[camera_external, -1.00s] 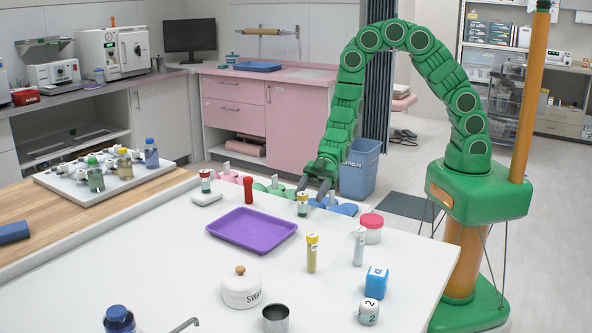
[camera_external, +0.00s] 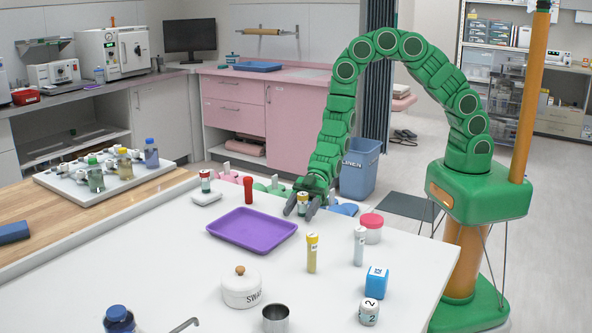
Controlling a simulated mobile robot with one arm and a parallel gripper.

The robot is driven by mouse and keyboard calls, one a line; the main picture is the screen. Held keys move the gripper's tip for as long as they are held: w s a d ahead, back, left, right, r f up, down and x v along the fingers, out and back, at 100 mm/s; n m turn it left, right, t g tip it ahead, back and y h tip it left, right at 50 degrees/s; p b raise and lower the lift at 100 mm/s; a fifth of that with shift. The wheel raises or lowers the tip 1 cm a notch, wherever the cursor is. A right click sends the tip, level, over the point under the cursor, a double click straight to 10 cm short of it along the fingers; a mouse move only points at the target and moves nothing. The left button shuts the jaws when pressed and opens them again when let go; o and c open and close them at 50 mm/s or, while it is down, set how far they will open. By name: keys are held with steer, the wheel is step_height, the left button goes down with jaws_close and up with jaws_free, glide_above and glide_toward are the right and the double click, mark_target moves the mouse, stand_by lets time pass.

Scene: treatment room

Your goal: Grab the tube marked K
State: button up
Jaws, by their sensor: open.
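My green gripper (camera_external: 301,209) is low over the far edge of the white table, its two dark fingers apart and pointing down toward the tabletop. A small tube with a yellowish cap (camera_external: 303,201) shows between the fingers; I cannot tell whether they touch it. Other upright tubes are a yellow-capped one (camera_external: 312,254), a pale-capped one (camera_external: 360,246), a red one (camera_external: 248,190) and a short one with a dark red and green band (camera_external: 205,181). No letter K is legible on any tube at this size.
A purple tray (camera_external: 252,234) lies left of my gripper. A red-lidded jar (camera_external: 371,228) stands to its right. Nearer are a white lidded pot (camera_external: 241,288), a metal cup (camera_external: 276,319), a blue cube (camera_external: 376,281) and a white numbered block (camera_external: 369,312). Bare tabletop lies between them.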

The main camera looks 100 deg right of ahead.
steer(key=c, duration=1)
steer(key=shift+r, duration=0.1)
